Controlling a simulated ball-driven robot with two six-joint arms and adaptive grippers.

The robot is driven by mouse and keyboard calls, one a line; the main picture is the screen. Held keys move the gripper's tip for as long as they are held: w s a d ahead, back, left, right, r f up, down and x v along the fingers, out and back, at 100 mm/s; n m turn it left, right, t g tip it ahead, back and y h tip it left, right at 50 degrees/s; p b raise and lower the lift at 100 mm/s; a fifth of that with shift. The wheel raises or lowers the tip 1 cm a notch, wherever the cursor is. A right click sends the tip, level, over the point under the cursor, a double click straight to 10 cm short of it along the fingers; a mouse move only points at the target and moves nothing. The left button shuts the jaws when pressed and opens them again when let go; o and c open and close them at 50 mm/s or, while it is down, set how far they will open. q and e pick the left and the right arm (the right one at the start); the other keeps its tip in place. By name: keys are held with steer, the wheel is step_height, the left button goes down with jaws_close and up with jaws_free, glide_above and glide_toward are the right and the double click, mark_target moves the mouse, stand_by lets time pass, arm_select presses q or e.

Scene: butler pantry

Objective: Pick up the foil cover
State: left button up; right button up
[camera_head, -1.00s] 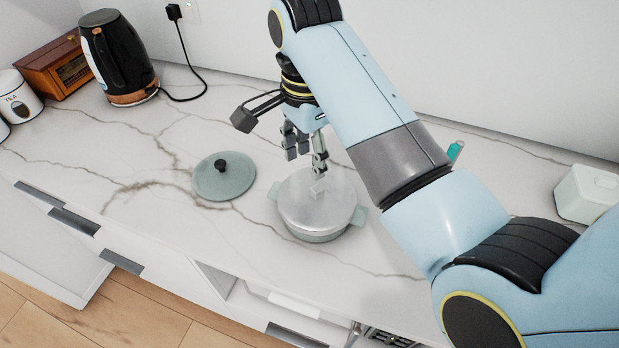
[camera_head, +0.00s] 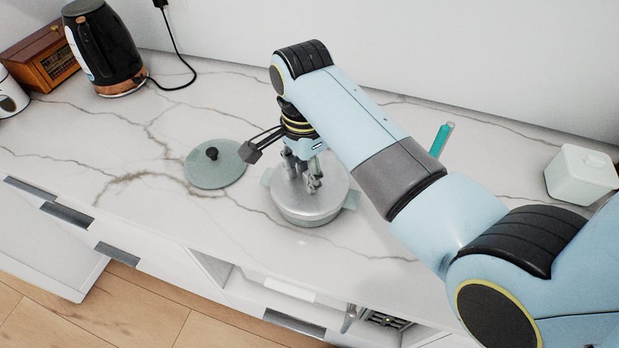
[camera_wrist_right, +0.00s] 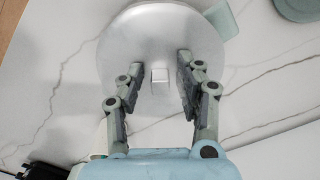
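The foil cover (camera_head: 320,196) is a silvery round sheet lying over the top of a grey-green pot with side handles (camera_head: 352,201). In the right wrist view the foil cover (camera_wrist_right: 160,35) shows a small raised square tab (camera_wrist_right: 160,75) at its middle. My right gripper (camera_head: 303,183) is low over the cover. In the right wrist view its two fingers (camera_wrist_right: 155,88) are spread, one on each side of the tab, with a gap to it. Whether the fingertips touch the foil cannot be told. My left gripper is not in view.
A grey-green lid with a black knob (camera_head: 216,168) lies left of the pot. A kettle (camera_head: 103,48) and wooden box (camera_head: 40,57) stand at the back left. A white container (camera_head: 580,176) and teal object (camera_head: 441,139) are to the right. The front counter is clear.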

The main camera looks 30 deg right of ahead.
steer(key=c, duration=0.5)
